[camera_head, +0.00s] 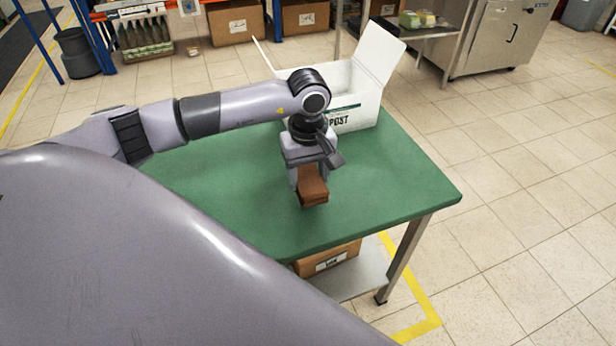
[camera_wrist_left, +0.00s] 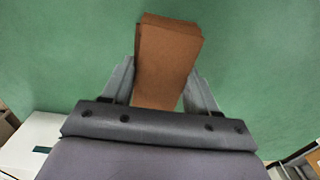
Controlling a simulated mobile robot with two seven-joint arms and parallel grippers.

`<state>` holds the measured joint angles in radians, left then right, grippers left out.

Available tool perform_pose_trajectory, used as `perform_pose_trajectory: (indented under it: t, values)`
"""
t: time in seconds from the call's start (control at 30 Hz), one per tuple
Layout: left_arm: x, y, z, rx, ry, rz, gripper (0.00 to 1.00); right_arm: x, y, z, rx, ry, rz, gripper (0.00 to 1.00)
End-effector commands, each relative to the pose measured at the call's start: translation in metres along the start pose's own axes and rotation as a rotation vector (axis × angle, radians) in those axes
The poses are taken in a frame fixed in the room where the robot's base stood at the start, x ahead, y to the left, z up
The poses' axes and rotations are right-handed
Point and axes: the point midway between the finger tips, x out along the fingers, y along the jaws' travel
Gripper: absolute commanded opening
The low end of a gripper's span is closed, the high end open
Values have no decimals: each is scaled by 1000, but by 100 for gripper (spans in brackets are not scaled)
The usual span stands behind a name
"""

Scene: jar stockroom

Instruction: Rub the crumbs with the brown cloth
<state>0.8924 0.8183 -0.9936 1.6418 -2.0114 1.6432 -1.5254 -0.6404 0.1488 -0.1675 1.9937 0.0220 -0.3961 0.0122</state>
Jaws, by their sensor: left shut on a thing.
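The brown cloth (camera_head: 312,187) is a folded, block-like piece at my left gripper (camera_head: 306,180), over the green table (camera_head: 400,180). The gripper points down and is shut on the cloth. In the left wrist view the cloth (camera_wrist_left: 168,60) sits between the two fingers of the left gripper (camera_wrist_left: 160,85), with green tabletop around it. I cannot tell whether the cloth touches the table. I see no crumbs in either view; the cloth, the gripper and my arm hide part of the tabletop. My right gripper is not in view.
An open white box (camera_head: 352,100) marked "POST" stands at the table's back, close behind my left gripper. The table's right part is clear. A cardboard box (camera_head: 328,262) is on the shelf below. A steel cabinet (camera_head: 500,45) stands at the back right.

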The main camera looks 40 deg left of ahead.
Motion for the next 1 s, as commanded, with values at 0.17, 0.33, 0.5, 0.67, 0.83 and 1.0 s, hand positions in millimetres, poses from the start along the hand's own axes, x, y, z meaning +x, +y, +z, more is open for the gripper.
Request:
perform_pose_trajectory:
  t: [0.17,0.33,0.5,0.67,0.83,1.0]
  values:
    - [-20,0,0,-4,0,1,34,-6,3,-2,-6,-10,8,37]
    - [-34,0,1,-10,0,2,34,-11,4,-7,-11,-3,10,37]
    - [-39,0,1,-13,0,1,34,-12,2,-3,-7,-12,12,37]
    - [-38,0,1,-13,0,1,34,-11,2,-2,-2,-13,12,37]
    - [-38,0,1,-13,0,1,34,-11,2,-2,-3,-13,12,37]
    - [-38,0,1,-13,0,1,34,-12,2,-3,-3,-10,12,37]
